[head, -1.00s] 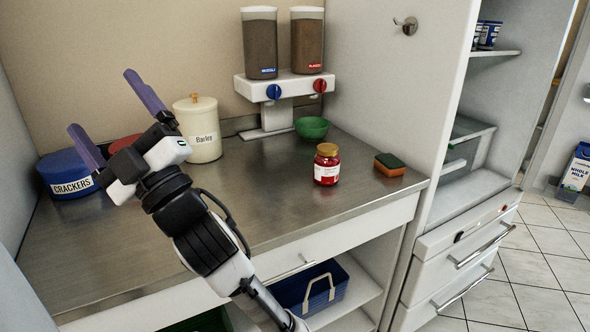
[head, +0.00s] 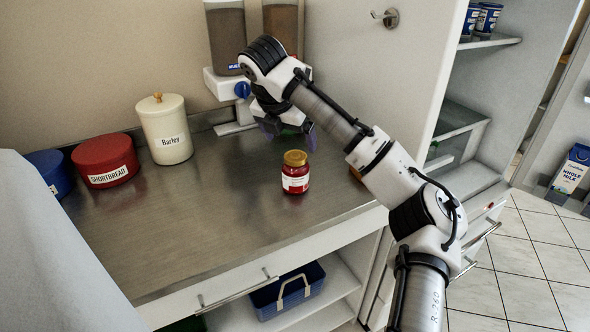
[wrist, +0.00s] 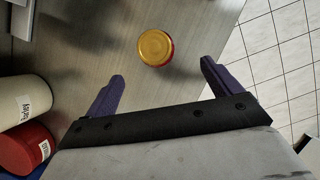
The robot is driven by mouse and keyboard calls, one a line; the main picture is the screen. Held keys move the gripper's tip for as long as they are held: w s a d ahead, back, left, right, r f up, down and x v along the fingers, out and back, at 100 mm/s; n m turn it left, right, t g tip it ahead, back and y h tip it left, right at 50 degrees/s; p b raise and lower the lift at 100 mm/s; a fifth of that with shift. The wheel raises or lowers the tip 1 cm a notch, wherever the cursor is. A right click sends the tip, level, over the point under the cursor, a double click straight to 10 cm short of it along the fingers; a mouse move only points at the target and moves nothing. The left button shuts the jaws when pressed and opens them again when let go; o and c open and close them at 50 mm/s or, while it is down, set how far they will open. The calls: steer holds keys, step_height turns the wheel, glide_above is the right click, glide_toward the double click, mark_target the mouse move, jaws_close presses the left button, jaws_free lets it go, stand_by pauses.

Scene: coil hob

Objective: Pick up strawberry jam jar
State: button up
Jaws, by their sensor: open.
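The strawberry jam jar (head: 295,173), red with a gold lid and a white label, stands upright on the metal worktop (head: 215,220). In the wrist view I see the jar (wrist: 155,47) from above, beyond the fingertips and roughly midway between their lines. My gripper (head: 287,128) is behind and above the jar in the head view, pointing down, with its purple fingers partly hidden by the arm. In the wrist view my gripper (wrist: 162,70) is open and empty, its fingers wide apart. The jar is apart from both fingers.
A barley canister (head: 164,129), a red shortbread tin (head: 105,160) and a blue tin (head: 50,172) stand at the left. The cereal dispenser (head: 225,85) is behind my gripper. The sponge at the right is mostly hidden by my arm. The worktop left of the jar is clear.

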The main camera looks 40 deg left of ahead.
mark_target(295, 156)
steer(key=x, duration=0.7)
steer(key=shift+a, duration=0.15)
steer(key=shift+a+p+x, duration=0.2)
steer(key=shift+p+x, duration=0.2)
steer(key=shift+x, duration=0.95)
steer(key=shift+a+p+x, duration=0.2)
steer(key=shift+p+x, duration=0.15)
steer(key=shift+x, duration=0.95)
steer(key=shift+c, duration=0.3)
steer(key=shift+w+r, duration=0.1)
steer(key=c, duration=1.4)
